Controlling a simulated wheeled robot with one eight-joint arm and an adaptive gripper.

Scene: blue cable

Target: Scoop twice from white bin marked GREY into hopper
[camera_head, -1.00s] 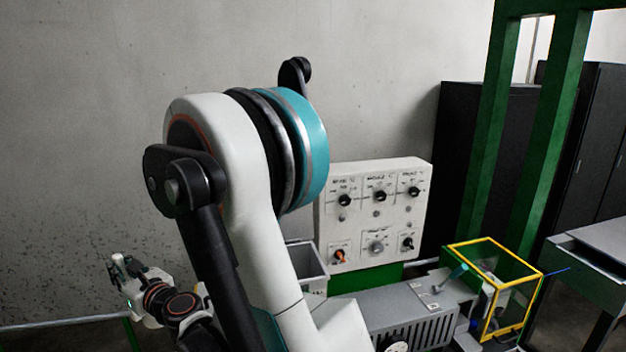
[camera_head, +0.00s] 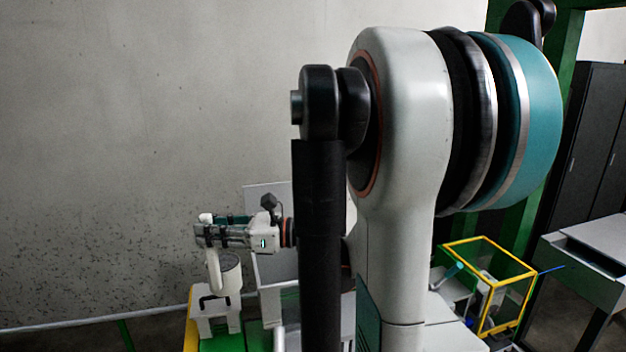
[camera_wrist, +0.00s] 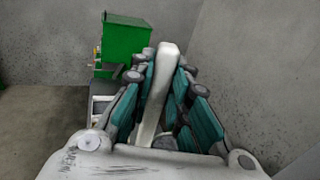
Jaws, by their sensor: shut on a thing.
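My gripper (camera_head: 210,232) is at the left in the head view, stretched out to the left. It is shut on a long white handle, which I take to be the scoop (camera_wrist: 158,90); in the wrist view it lies between the teal fingers. A white curved part hangs below the fingers in the head view. I cannot tell whether the scoop holds anything. A white open-topped bin (camera_head: 275,303) stands to the right of the gripper; no marking on it is readable. A pale cylindrical vessel (camera_head: 230,280) is just below the gripper, perhaps the hopper.
A white unit with a black handle (camera_head: 206,326) stands below on a green surface. In the wrist view a green box (camera_wrist: 126,46) is at upper left. A yellow-framed clear box (camera_head: 489,285) stands at right. A wall is close behind. My arm hides the middle.

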